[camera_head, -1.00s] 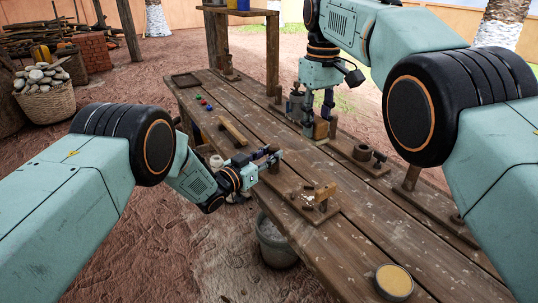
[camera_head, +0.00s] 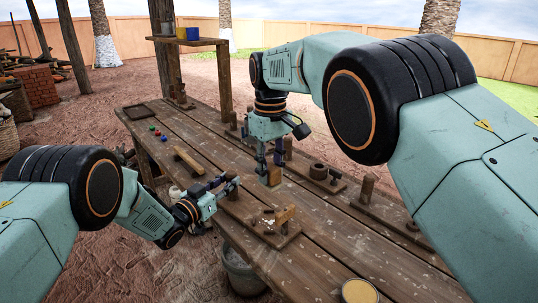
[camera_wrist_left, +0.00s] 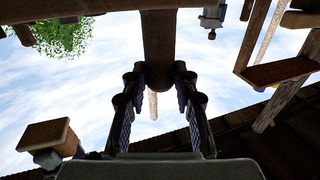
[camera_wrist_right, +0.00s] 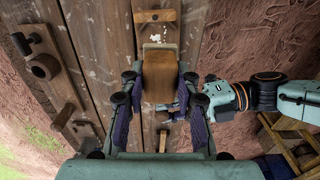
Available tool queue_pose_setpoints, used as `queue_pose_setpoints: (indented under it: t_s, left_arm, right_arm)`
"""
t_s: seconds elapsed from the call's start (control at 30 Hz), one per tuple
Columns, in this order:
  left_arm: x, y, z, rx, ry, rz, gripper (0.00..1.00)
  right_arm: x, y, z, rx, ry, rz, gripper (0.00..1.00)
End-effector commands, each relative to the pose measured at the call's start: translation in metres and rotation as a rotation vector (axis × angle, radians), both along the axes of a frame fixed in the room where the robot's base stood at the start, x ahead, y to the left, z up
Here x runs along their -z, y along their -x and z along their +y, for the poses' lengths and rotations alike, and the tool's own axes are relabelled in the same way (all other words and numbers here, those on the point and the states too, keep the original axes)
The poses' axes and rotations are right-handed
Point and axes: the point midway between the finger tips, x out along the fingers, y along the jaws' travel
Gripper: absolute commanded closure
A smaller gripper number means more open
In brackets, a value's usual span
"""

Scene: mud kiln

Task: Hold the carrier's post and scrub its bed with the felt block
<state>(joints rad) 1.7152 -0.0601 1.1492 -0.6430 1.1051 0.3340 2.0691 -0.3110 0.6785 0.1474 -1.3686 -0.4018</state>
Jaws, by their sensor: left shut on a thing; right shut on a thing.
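My left gripper (camera_head: 229,187) is shut on a dark brown round post (camera_wrist_left: 158,45), which stands between its fingers in the left wrist view. My right gripper (camera_head: 268,162) points down and is shut on the tan felt block (camera_wrist_right: 161,75); the block also shows in the head view (camera_head: 273,178). The block is right of the held post in the head view. Whether its underside touches wood is hidden. A wooden base (camera_head: 262,232) with an upright tan piece and white flecks lies nearer me. The carrier's bed cannot be clearly made out.
A wooden bar (camera_head: 188,160) and small coloured balls (camera_head: 157,133) lie on the table's left part. A fixture with a round socket (camera_head: 318,171) stands right of the block. A round yellow tin (camera_head: 359,291) sits at the near edge. A bucket (camera_head: 240,272) stands below.

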Motion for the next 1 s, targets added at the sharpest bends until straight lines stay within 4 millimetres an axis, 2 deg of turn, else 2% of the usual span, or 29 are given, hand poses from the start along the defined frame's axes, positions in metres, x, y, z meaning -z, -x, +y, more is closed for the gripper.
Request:
queue_pose_setpoints:
  t_s: [0.03, 0.2, 0.37, 0.8, 1.0]
  left_arm:
    - [-0.001, 0.0, 0.0, 0.0, 0.001, -0.002, 1.0]
    - [-0.001, 0.0, 0.0, 0.0, 0.001, -0.002, 1.0]
    - [-0.001, 0.0, 0.0, 0.0, 0.001, -0.002, 1.0]
    - [-0.001, 0.0, 0.0, 0.0, 0.001, -0.002, 1.0]
    - [-0.001, 0.0, 0.0, 0.0, 0.001, -0.002, 1.0]
  right_arm:
    - [0.017, 0.002, 0.0, -0.01, 0.0, 0.007, 0.94]
    - [0.054, -0.001, -0.001, -0.051, -0.003, 0.005, 0.94]
    - [0.056, -0.007, 0.0, -0.069, -0.003, 0.0, 0.94]
    - [0.056, -0.008, 0.0, -0.075, -0.003, 0.002, 0.94]
    - [0.064, -0.008, 0.0, -0.075, -0.004, 0.003, 0.94]
